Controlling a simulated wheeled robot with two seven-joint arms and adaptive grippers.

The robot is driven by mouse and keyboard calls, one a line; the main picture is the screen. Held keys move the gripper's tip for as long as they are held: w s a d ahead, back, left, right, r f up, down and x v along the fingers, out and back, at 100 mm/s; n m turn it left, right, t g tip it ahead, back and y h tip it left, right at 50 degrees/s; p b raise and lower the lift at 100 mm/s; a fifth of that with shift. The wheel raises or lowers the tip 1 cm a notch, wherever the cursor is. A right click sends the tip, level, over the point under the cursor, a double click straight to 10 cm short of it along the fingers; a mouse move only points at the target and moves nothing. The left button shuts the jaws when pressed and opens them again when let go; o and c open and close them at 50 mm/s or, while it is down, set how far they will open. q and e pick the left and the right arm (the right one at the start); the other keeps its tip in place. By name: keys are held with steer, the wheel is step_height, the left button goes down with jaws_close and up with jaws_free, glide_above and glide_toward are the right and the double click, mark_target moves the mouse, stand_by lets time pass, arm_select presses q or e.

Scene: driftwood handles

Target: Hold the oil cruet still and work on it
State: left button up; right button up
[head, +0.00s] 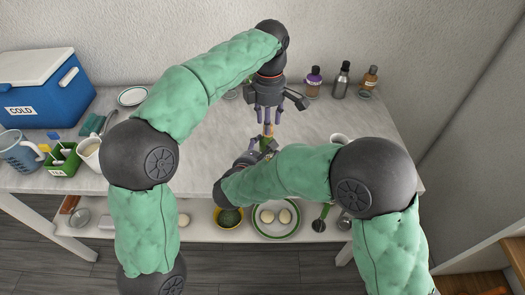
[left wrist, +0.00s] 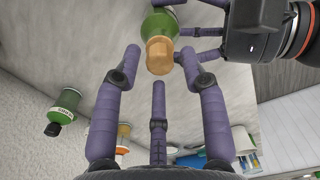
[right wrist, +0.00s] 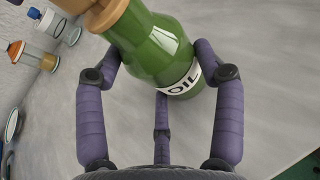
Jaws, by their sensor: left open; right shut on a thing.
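The oil cruet (right wrist: 150,52) is a green glass bottle with a white OIL label and a tan stopper (left wrist: 160,55). My right gripper (right wrist: 158,75) is shut around its body, fingers on both sides. In the head view the cruet (head: 268,141) is mostly hidden by the grippers and the right arm. My left gripper (head: 268,118) is open and points down just above the stopper. In the left wrist view the stopper lies beyond and between its spread fingertips, apparently not gripped. The cruet's base is hidden, so I cannot tell whether it touches the counter.
Several bottles (head: 342,80) stand at the back right. A blue COLD box (head: 45,95), a measuring jug (head: 18,152) and a green caddy (head: 62,160) are at the left. A plate (head: 290,230) and a yellow bowl (head: 229,218) sit on the lower shelf. The right counter is mostly clear.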

arm_select(q)
steer(key=shift+f, duration=2.1)
steer(key=c, duration=0.8)
steer(key=o, duration=0.5)
steer(key=shift+r, duration=0.1)
steer(key=c, duration=0.4)
